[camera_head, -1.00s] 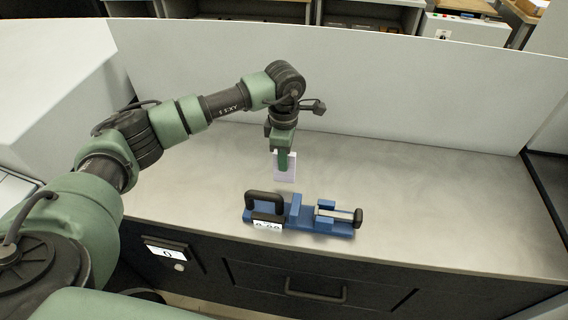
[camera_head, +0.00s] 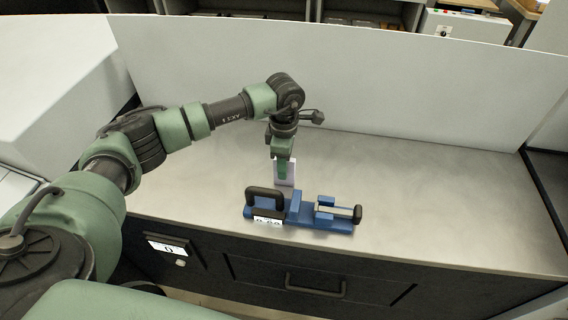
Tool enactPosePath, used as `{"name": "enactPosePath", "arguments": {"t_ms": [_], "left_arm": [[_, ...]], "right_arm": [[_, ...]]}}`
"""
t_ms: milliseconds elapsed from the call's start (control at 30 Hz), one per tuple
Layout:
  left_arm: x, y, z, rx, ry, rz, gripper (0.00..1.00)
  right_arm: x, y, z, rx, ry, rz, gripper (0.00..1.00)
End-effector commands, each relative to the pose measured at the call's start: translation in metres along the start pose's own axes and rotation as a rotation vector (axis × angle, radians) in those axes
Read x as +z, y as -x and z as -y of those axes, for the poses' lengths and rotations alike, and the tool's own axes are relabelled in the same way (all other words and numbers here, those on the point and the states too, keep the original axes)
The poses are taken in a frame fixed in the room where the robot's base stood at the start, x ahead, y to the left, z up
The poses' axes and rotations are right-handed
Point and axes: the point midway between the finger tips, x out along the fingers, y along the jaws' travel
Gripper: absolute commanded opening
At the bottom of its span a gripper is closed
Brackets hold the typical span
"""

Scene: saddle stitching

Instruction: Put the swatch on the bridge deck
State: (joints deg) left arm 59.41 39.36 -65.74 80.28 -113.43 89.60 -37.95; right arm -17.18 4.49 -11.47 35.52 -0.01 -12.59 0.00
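The swatch (camera_head: 291,174) is a small pale lilac piece, held upright at the tip of my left gripper (camera_head: 282,172). The gripper points down with its fingers against the swatch and looks shut on it. They hang just behind the blue fixture (camera_head: 320,219), which has a black handle (camera_head: 265,200) on its left, upright blue blocks, a light bar and a dark knob at its right end. The swatch's lower edge is close to the fixture's back side; I cannot tell whether they touch. Which part is the bridge deck is unclear. My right gripper is not in view.
The fixture stands near the front edge of a metal worktop (camera_head: 430,200). A white panel (camera_head: 400,90) closes the back. The worktop is clear to the right and behind. A dark drawer front with a handle (camera_head: 316,287) lies below the front edge.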

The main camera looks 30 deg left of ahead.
Motion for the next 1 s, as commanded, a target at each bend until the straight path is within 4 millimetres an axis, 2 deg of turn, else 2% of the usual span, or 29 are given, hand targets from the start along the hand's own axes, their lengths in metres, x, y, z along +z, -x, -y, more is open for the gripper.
{"name": "enactPosePath", "arguments": {"t_ms": [67,167,267,500,700,833,1000], "left_arm": [[0.0,0.004,0.0,0.0,0.0,0.0,0.36],[0.0,0.01,-0.001,0.004,0.0,0.001,0.36],[0.0,0.027,-0.002,0.006,-0.001,0.002,0.36],[0.001,0.08,-0.002,0.007,0.0,0.003,0.36],[0.0,0.111,-0.001,0.003,0.0,0.001,0.36],[0.0,0.121,0.0,0.001,0.0,0.001,0.36],[0.0,0.123,0.0,0.0,0.0,0.0,0.36]], "right_arm": [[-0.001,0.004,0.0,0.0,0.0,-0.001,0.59],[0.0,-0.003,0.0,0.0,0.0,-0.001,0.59],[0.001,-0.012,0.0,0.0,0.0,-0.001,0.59],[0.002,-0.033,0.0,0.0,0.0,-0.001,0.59],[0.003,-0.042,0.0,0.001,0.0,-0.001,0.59],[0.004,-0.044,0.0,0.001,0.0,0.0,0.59],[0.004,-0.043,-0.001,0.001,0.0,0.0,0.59]]}}
